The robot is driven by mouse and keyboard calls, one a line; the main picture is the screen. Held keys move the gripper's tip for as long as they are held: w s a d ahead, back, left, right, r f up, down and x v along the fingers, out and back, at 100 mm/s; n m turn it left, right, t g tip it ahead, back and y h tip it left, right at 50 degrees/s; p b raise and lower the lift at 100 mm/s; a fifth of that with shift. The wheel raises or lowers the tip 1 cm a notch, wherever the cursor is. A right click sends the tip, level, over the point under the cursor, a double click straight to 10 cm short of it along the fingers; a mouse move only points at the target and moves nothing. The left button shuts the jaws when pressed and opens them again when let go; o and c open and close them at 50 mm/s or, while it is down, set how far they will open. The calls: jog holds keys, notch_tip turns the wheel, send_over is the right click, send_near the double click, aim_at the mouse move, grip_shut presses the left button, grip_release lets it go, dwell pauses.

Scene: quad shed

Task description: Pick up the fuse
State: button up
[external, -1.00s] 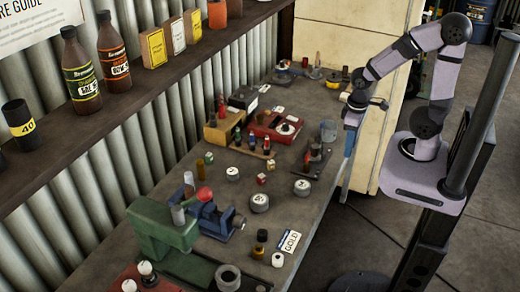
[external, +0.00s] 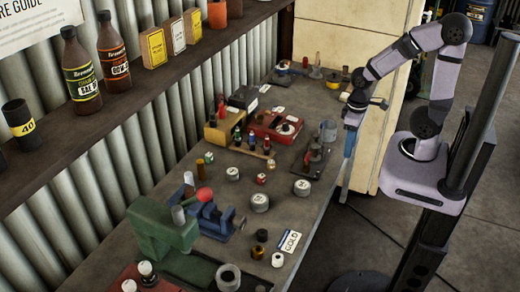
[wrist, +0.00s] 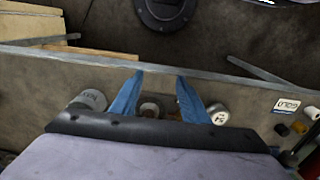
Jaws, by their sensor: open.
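My gripper (external: 350,120) is at the right edge of the workbench (external: 285,165), pointing down, in the external view. In the wrist view its two blue fingers (wrist: 157,95) are apart, with nothing clearly held between them. A small dark round thing with a pale ring (wrist: 150,107) shows between and below the fingers, partly covered by the wrist body. I cannot tell which of the small items is the fuse.
A green press (external: 160,225) and a GOLD card (external: 291,241) are nearer. A shelf (external: 120,105) runs along the wall.

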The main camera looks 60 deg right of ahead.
notch_tip(320, 180, up, 5)
jog(key=t+b, duration=0.6)
jog(key=b, duration=0.6)
send_over(211, 156)
jog(key=s, duration=0.4)
jog(key=shift+w+f+p, duration=0.5)
jog(key=shift+w+f, duration=0.1)
jog(key=shift+f, duration=1.55)
jog(key=shift+w+f+p, duration=0.55)
jog(key=shift+w+f, duration=0.1)
jog(key=shift+f, duration=1.55)
jog(key=shift+w+f+p, duration=0.5)
jog(key=shift+w+f, duration=0.1)
jog(key=shift+f, duration=1.55)
grip_shut()
